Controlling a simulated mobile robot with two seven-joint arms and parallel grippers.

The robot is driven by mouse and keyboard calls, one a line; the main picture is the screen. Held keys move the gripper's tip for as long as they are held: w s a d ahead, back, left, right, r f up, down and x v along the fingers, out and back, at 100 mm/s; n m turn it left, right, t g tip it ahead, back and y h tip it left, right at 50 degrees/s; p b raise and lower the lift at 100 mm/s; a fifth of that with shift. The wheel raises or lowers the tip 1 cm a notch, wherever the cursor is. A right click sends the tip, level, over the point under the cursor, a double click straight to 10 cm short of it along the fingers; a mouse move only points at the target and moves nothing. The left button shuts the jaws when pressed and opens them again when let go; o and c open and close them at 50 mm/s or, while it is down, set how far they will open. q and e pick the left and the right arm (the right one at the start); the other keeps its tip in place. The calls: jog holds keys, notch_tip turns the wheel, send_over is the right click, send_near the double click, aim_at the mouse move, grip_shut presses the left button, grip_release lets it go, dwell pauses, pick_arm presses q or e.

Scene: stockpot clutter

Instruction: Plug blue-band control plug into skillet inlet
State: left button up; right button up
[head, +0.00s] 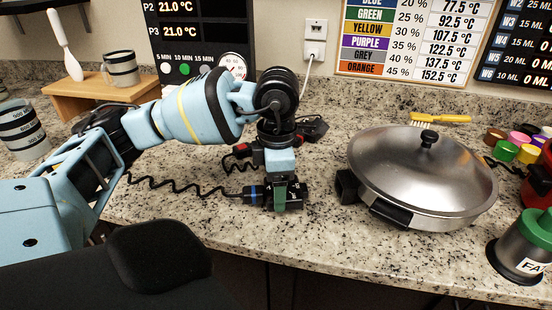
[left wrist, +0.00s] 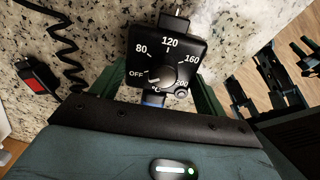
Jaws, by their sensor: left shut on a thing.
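The blue-band control plug (head: 254,195) is a black block with a dial and a blue band at its cord end. In the left wrist view the plug (left wrist: 164,62) shows its dial face, with the pointer near OFF and its metal tip at the top. My left gripper (head: 284,200) is shut on it, with a green finger on each side, low over the counter's front part. In the head view the plug's tip end points right, toward the skillet. The lidded steel skillet (head: 420,178) stands to the right, apart from the plug. Its black inlet block (head: 346,186) faces left.
A second plug with a red band (head: 241,150) lies behind my left gripper; its red part (left wrist: 40,84) also shows in the wrist view. A coiled black cord (head: 170,186) crosses the counter. Spice jars (head: 506,151) and a green-lidded canister (head: 524,247) stand right of the skillet.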

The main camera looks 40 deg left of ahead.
aim_at(304, 188)
pick_arm(q)
jog(key=shift+w+d, duration=0.75)
jog(key=shift+w, duration=0.15)
jog(key=shift+w+d, duration=1.05)
jog(key=shift+w, duration=0.3)
pick_arm(e)
jog(key=shift+w+r, duration=0.25)
jog(key=shift+w, duration=0.1)
pick_arm(q)
jog(key=shift+r+p, duration=0.1)
jog(key=shift+p, duration=0.35)
pick_arm(e)
jog(key=shift+w+r, duration=0.2)
jog(key=shift+r, duration=0.2)
pick_arm(q)
jog(key=shift+w+d, duration=0.75)
jog(key=shift+w, duration=0.2)
dwell(0.3)
jog(key=o, duration=1.2)
